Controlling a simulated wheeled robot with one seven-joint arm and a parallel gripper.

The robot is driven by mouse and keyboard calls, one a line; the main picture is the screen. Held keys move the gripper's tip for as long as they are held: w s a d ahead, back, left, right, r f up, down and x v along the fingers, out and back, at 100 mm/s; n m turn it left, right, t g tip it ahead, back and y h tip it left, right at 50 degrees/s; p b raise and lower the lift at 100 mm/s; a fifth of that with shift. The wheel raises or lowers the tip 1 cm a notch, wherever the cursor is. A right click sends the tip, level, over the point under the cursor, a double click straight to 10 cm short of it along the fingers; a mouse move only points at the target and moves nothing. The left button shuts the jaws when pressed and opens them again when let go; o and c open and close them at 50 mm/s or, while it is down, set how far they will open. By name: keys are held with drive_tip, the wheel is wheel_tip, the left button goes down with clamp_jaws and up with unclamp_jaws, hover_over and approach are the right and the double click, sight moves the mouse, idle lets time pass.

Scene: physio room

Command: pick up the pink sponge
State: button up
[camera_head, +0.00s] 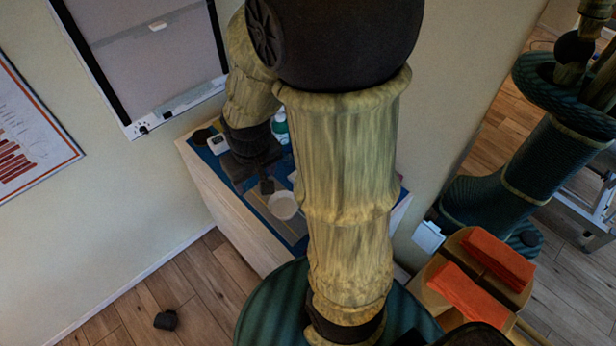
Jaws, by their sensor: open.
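I cannot make out a pink sponge in the head view; my arm hides much of the tabletop. My gripper (254,184) is open, pointing down over the left part of a small wooden cabinet (212,194) with a blue mat (258,212) on top. Nothing shows between its fingers. A white bowl (283,206) stands on the mat, just right of and nearer than the fingertips.
A small white device (217,143) and a green-and-white bottle (280,126) stand at the back of the cabinet. A dark object (166,320) lies on the floor. A mirror at right reflects me.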

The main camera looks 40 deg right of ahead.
drive_tip(key=w+d+f, duration=0.3)
drive_tip(key=w+d, duration=0.1)
drive_tip(key=d, duration=0.3)
drive_tip(key=w+d+f+g, duration=0.1)
drive_tip(key=w+d+f, duration=0.3)
drive_tip(key=d, duration=0.3)
drive_tip(key=w+d+f+n+g, duration=0.1)
drive_tip(key=w+d+f, duration=0.3)
drive_tip(key=d, duration=0.4)
drive_tip(key=shift+w+f+b, duration=0.15)
drive_tip(key=shift+w+b, duration=0.05)
drive_tip(key=shift+b, duration=0.1)
drive_tip(key=shift+d, duration=0.1)
wheel_tip(320, 180, down, 12)
drive_tip(key=p, duration=0.3)
drive_tip(key=shift+f, duration=0.1)
drive_tip(key=shift+f, duration=0.15)
drive_tip(key=shift+w+f+p, duration=0.1)
drive_tip(key=shift+f+p, duration=1.1)
drive_tip(key=shift+f, duration=1.25)
